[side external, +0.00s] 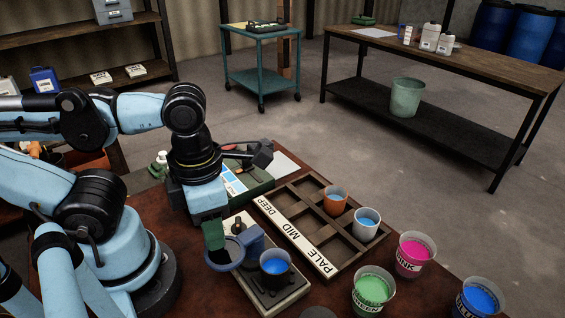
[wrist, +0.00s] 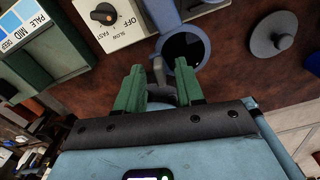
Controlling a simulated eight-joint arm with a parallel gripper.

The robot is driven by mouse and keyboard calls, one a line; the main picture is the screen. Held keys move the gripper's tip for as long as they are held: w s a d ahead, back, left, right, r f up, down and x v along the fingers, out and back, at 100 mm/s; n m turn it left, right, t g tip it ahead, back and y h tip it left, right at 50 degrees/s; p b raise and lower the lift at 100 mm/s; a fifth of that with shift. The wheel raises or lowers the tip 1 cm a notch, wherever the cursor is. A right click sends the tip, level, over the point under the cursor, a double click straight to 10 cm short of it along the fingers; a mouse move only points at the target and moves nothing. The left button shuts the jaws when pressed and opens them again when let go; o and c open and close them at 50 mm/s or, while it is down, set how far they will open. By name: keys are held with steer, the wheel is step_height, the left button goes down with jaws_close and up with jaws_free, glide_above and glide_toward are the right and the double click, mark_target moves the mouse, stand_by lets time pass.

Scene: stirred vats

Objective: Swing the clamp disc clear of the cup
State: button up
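The clamp disc (side external: 224,254) has a blue rim and a dark face. It hangs to the left of the cup (side external: 274,264), which is dark, holds blue liquid and stands on the stirrer base (side external: 297,297). From the side the disc appears clear of the cup's mouth. My gripper (side external: 214,238) points down at the disc. In the wrist view its green fingers (wrist: 160,88) stand apart on either side of a grey handle (wrist: 158,68) beside the disc (wrist: 187,50). I cannot tell whether they press on it. The cup cannot be made out in the wrist view.
A blue post (side external: 250,239) rises from the stirrer base. A divided tray (side external: 291,239) marked PALE, MID, DEEP holds an orange cup and a white cup. Green (side external: 373,291), pink (side external: 414,254) and blue (side external: 481,299) tubs stand to the right. A grey knobbed lid (wrist: 276,40) lies nearby.

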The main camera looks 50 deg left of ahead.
step_height(320, 180, up, 12)
stand_by(0.8)
